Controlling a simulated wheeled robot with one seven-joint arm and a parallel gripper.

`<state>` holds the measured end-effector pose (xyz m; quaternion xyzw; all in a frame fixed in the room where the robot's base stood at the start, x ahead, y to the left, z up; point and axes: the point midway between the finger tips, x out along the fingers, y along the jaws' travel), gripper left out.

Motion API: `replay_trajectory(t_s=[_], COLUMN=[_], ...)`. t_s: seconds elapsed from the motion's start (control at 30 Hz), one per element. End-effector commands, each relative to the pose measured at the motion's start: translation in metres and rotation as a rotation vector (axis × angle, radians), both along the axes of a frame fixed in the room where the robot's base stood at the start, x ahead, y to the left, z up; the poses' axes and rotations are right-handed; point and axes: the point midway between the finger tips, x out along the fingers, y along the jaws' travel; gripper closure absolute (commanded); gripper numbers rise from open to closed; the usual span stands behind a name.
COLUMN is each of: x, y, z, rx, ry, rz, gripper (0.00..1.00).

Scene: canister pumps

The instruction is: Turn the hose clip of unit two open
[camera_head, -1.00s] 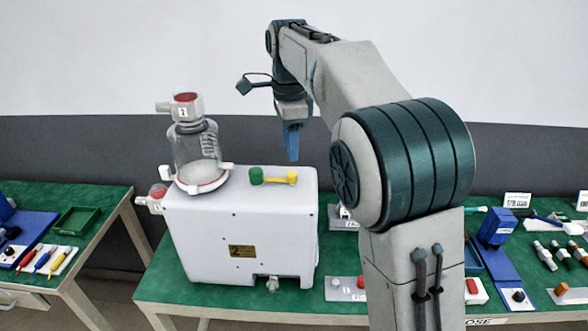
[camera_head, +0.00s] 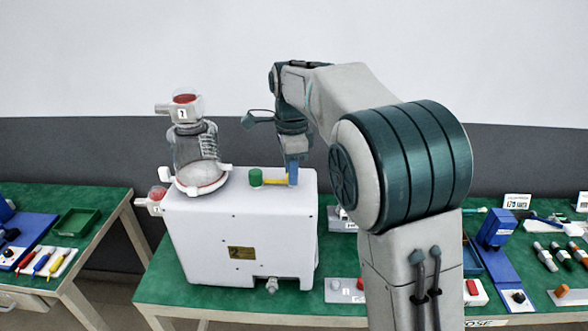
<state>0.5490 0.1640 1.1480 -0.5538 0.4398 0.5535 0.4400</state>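A white pump unit (camera_head: 225,240) stands on the green bench, with a clear canister (camera_head: 192,150) at its top left. The small number labels on it are too small to read surely. On the unit's top, a green knob (camera_head: 255,178) has a yellow lever (camera_head: 273,182) pointing right; I cannot tell whether this is the hose clip. My gripper (camera_head: 292,180) points down, with its blue fingers at the lever's right end, hiding that end. Whether the fingers are apart or closed on the lever does not show.
My arm covers the bench to the right of the unit. A blue stand (camera_head: 497,228) and several small parts lie further right. A left bench holds a green tray (camera_head: 77,222) and coloured pens (camera_head: 43,262).

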Motion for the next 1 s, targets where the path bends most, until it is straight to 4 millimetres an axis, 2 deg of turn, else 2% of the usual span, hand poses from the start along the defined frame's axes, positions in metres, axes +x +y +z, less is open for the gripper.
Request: replay_trajectory(t_s=[0.03, 0.27, 0.47, 1.0], x=[-0.0001, 0.0001, 0.0002, 0.0], y=[-0.0088, -0.0022, -0.0012, 0.0001], z=[0.0002, 0.0004, 0.0012, 0.0016], rx=[0.0, -0.001, -0.001, -0.001], ry=[0.001, 0.002, 0.002, 0.002], rz=[-0.003, 0.022, 0.11, 0.594], gripper=[0.99, 0.99, 0.99, 0.99])
